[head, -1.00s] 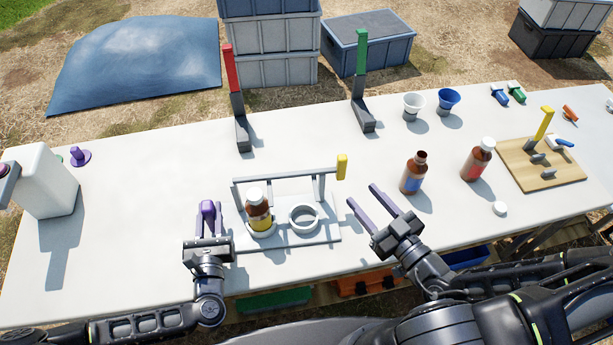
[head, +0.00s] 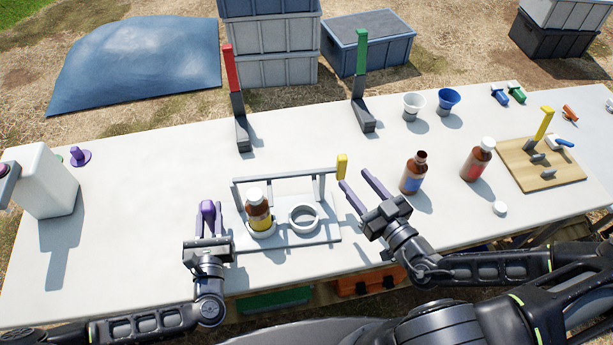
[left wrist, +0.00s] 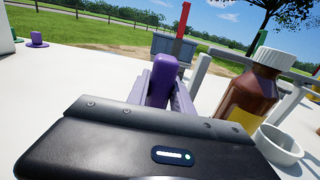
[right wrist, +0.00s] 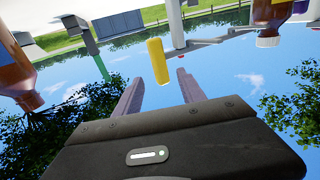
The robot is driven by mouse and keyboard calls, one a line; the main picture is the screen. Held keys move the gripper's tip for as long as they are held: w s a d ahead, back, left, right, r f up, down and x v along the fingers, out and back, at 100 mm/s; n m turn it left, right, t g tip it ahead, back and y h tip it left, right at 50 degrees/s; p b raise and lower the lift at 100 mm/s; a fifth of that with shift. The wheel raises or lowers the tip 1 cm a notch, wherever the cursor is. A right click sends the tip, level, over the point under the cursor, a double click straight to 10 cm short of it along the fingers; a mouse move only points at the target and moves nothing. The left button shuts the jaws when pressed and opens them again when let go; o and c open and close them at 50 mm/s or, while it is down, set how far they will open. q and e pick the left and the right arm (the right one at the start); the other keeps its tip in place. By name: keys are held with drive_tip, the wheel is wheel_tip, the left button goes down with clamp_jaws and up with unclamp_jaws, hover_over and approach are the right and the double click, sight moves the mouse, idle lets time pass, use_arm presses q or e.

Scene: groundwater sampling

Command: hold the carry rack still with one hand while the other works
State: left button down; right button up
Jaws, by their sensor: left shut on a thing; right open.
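The carry rack (head: 325,236) is a grey plate with two ring holders, a rear bar and a yellow upright piece (head: 342,166) at its right end. A brown bottle with white cap and yellow label (head: 258,212) stands in the left ring. The right ring (head: 304,217) is empty. My left gripper (head: 208,214) is shut on the purple handle (left wrist: 160,82) at the rack's left side. My right gripper (head: 354,178) is open and empty just right of the rack, its fingertips near the yellow piece, which the right wrist view also shows (right wrist: 157,61).
Right of my right gripper stand an open blue-label bottle (head: 413,174) and a capped red-label bottle (head: 477,160). A loose white cap (head: 500,208) lies nearby. A red post (head: 231,68) and a green post (head: 361,52) stand behind. A white jug (head: 43,180) is far left.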

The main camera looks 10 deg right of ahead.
sight(345, 168)
drive_tip(key=shift+x, duration=2.6)
drive_tip(key=shift+c, duration=0.5)
